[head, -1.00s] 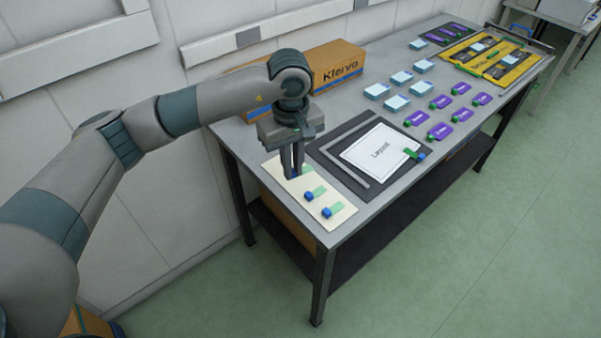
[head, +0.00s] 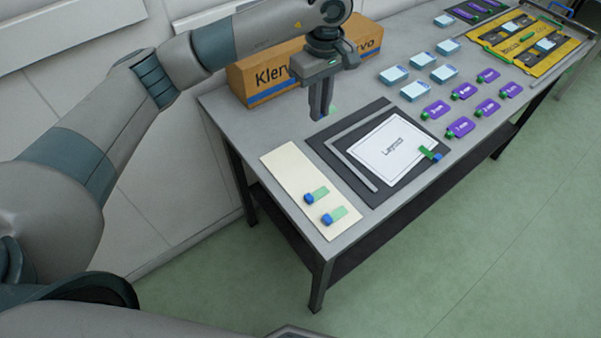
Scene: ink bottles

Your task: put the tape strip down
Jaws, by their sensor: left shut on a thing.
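My left gripper (head: 320,116) is shut and hangs over the table, between the cardboard box and the dark mat's upper left corner. A small bit of green tape strip (head: 333,110) shows beside its fingertips; the rest of that strip is hidden by the fingers. Two more tape strips, green with blue ends, lie on the cream card, one higher (head: 316,194) and one lower (head: 334,216). Another strip (head: 430,153) lies across the right corner of the white "Layout" sheet (head: 372,153). My right gripper is out of view.
The cream card (head: 285,172) lies at the table's near left end. A dark mat (head: 398,194) with a grey bar (head: 352,165) holds the sheet. A cardboard box (head: 262,78) stands by the wall. Blue-white pads (head: 415,90) and purple tags (head: 461,127) fill the right, before a yellow tray (head: 497,62).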

